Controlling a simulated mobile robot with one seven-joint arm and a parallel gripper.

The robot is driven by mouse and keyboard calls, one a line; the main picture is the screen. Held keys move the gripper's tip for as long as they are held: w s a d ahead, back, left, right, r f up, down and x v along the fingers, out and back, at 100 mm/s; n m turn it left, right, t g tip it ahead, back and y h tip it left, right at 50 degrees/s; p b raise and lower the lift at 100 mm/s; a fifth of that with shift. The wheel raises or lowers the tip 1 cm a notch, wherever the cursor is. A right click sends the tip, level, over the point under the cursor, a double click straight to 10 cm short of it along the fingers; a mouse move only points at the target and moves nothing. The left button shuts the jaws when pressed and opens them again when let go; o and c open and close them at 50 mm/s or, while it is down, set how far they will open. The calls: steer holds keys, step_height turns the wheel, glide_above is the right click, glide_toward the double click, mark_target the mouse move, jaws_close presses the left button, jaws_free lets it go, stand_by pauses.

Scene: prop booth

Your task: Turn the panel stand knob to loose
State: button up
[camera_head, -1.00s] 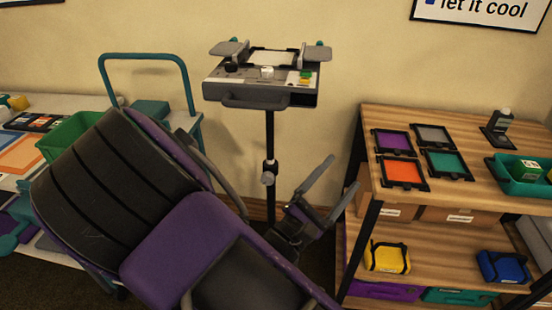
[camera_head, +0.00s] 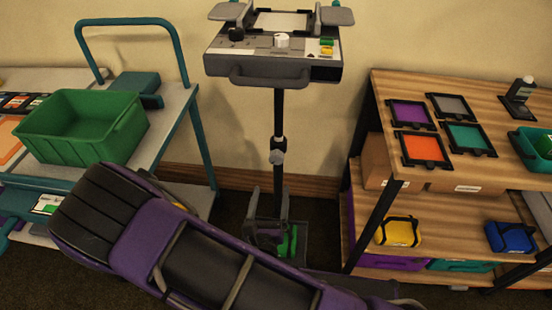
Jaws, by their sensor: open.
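The panel stand is a black pole (camera_head: 279,112) holding up a grey control panel (camera_head: 272,62). Its grey knob (camera_head: 277,157) sits on a collar about halfway down the pole. Which setting the knob is at is too small to tell. My gripper (camera_head: 270,191) is open and empty, its two fingers pointing up, below the knob in the picture and in front of the lower pole. It appears apart from the knob. My purple and black arm runs across the bottom of the picture and hides part of the floor.
A teal-framed cart (camera_head: 180,112) with a green bin (camera_head: 82,127) stands at left. A wooden shelf unit (camera_head: 410,185) at right holds coloured frames and cases.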

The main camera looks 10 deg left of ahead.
mark_target(276, 161)
steer(key=w, duration=0.8)
steer(key=w+b, duration=0.1)
steer(key=w, duration=0.3)
steer(key=shift+w+a, duration=0.2)
steer(key=shift+a, duration=0.15)
jaws_close()
